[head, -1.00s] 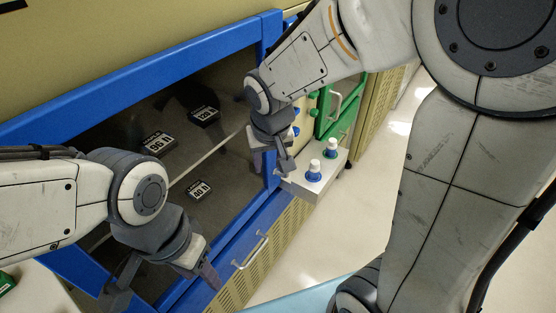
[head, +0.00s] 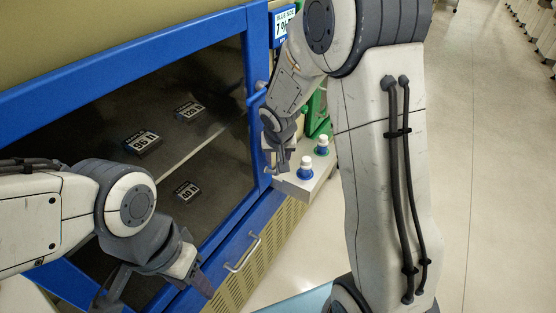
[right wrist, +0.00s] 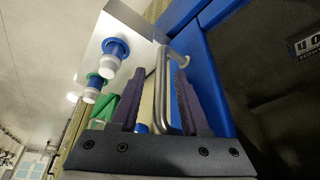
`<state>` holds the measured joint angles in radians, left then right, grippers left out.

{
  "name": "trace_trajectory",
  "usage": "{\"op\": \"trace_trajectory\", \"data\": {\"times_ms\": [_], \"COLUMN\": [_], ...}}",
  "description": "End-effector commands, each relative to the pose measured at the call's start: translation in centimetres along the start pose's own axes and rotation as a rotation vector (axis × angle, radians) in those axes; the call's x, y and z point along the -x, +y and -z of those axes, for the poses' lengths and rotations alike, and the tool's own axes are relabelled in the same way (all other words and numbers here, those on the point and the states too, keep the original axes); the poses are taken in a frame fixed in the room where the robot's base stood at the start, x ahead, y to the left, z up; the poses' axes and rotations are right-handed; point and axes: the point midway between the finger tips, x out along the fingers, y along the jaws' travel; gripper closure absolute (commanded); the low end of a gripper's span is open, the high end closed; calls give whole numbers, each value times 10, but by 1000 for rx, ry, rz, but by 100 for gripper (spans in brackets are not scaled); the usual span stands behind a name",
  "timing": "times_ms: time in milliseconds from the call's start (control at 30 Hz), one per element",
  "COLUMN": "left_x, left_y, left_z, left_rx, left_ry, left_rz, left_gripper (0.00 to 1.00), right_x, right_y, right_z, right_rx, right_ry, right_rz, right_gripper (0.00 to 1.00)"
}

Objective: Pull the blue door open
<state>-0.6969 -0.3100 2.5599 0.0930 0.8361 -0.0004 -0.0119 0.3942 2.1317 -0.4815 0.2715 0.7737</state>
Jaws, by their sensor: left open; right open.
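The blue door (head: 140,59) is a blue frame around a dark window in the head view. It looks shut. Its metal bar handle (right wrist: 161,92) stands between the two fingers of my right gripper (right wrist: 155,95) in the right wrist view. Those fingers are open, with gaps visible beside the bar. In the head view my right gripper (head: 281,160) is at the door's right edge and partly hides the handle. My left gripper (head: 152,288) is open and empty, in front of the lower part of the door.
A pale box with two white-and-blue knobs (head: 322,146) juts out just right of the right gripper. A second handle (head: 243,253) is on the blue panel below the door. Labelled dark blocks (head: 141,143) lie behind the window. The floor at right is open.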

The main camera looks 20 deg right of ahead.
Motion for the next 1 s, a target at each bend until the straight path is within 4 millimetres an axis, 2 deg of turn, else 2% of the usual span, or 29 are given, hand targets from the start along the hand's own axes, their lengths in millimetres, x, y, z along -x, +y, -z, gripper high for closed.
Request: {"op": "trace_trajectory", "data": {"times_ms": [300,367,433,1000], "left_x": [0,0,0,0], "left_y": [0,0,0,0], "left_z": [0,0,0,0], "left_rx": [0,0,0,0], "left_ry": [0,0,0,0], "left_rz": [0,0,0,0], "left_gripper": [50,50,50,50], "right_x": [-4,-3,-3,-3], "right_y": [0,0,0,0], "right_z": [0,0,0,1], "right_rx": [-1,0,0,-2], "right_ry": [0,0,0,3], "right_rz": [0,0,0,1], "right_gripper": [54,73,100,100]}}
